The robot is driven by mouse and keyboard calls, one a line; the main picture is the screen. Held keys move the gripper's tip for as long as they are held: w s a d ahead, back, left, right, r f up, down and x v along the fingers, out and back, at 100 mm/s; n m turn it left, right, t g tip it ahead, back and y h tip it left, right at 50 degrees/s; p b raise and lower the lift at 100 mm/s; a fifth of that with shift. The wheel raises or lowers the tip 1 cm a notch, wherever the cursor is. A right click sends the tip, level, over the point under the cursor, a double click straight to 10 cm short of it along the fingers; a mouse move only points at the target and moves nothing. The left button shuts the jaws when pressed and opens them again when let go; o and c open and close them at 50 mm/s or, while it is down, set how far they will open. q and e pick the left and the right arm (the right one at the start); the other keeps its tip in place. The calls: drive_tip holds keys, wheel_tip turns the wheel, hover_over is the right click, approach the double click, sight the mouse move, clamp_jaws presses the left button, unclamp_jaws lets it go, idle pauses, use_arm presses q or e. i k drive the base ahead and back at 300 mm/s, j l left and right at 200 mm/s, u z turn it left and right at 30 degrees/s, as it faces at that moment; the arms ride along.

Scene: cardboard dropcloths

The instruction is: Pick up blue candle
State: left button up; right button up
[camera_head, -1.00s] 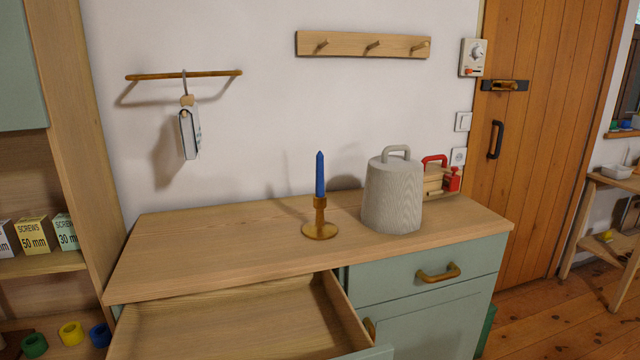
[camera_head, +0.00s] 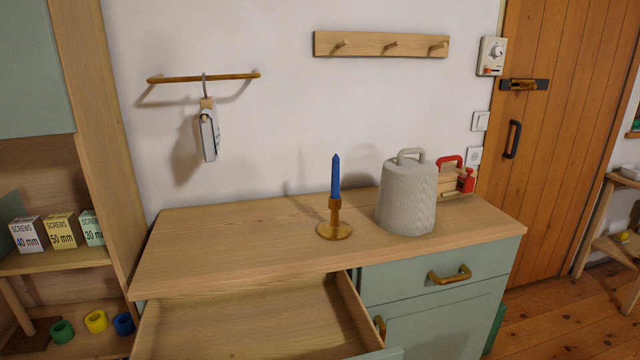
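The blue candle (camera_head: 336,177) stands upright in a brass-coloured candle holder (camera_head: 335,229) on the wooden top of the cabinet (camera_head: 230,235). The candle is slim with a pointed tip, and nothing covers it in the head view. Neither of my grippers shows in this view.
A grey ribbed canister (camera_head: 406,198) stands just right of the candle, with a red-handled wooden item (camera_head: 455,180) behind it. An open, empty drawer (camera_head: 260,318) juts out below the top. The top left of the candle is clear. A shelf unit (camera_head: 108,150) stands at the left.

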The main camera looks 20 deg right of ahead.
sight(335, 193)
drive_tip(key=l+u, duration=0.1)
drive_tip(key=u, duration=0.3)
drive_tip(key=l+u, duration=0.1)
drive_tip(key=u, duration=0.3)
drive_tip(key=l+u, duration=0.1)
drive_tip(key=u, duration=0.3)
drive_tip(key=k+l+u, duration=0.15)
drive_tip(key=l+u, duration=0.2)
drive_tip(key=k+l+u, duration=0.55)
drive_tip(key=l, duration=0.2)
drive_tip(key=k+l+u, duration=0.15)
drive_tip(key=k+l, duration=0.15)
